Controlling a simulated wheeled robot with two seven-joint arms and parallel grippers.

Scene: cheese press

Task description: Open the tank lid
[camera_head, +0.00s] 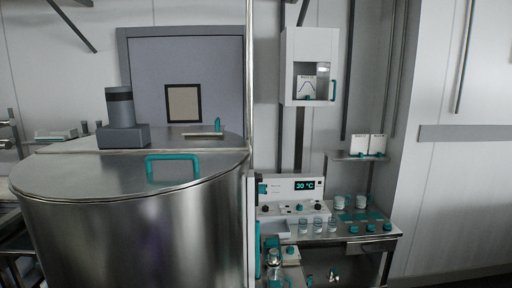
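A large steel tank (140,235) fills the left of the head view. Its round lid (90,175) lies flat and closed on top. A teal handle (172,158) stands on the front part of the lid. A dark grey cylinder on a box (122,118) sits on the tank top behind the lid. A small teal piece (218,125) stands at the back right of the top. Neither of my grippers shows in this view.
A narrow workbench right of the tank holds a control box reading 30 °C (290,188), several jars and teal-lidded items. A white wall cabinet (310,67) hangs above. A thin vertical pole (249,80) rises by the tank's right edge.

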